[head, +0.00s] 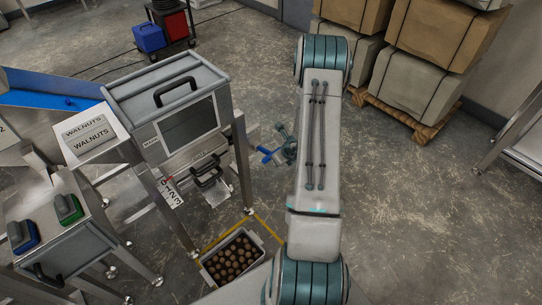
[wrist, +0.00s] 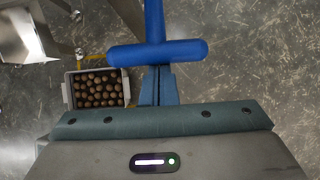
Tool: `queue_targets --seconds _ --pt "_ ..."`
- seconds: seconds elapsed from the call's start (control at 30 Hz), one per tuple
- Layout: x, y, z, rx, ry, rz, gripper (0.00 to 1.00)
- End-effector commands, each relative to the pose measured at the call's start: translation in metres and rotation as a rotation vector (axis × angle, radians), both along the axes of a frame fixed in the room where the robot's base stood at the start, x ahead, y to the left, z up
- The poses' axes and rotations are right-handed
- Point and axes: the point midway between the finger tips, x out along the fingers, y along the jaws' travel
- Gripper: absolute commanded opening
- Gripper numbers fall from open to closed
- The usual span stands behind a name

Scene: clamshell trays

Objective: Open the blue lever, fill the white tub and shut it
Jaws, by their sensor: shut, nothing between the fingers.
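The blue lever (head: 265,153) sticks out at the right side of the walnut hopper. In the wrist view its T-shaped handle (wrist: 185,51) lies across the picture just beyond my fingertips. My gripper (wrist: 158,72) is shut and empty, its fingers against or just short of the crossbar; I cannot tell which. In the head view my gripper (head: 283,150) is beside the lever, partly hidden by my arm. The white tub (head: 207,267) stands on the floor below the hopper with many walnuts (head: 232,257) in it. It also shows in the wrist view (wrist: 67,91).
Yellow floor tape (head: 268,226) marks the tub's place. Open floor lies to the right.

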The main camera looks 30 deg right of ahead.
Motion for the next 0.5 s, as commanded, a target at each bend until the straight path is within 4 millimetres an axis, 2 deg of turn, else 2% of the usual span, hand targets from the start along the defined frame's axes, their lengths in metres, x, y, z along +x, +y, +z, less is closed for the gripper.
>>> queue_targets --seconds 0.03,0.5 --pt "0.0 -0.001 0.008 -0.004 0.017 -0.001 0.0" --pt "0.005 -0.004 0.024 -0.032 0.161 -0.009 0.0"
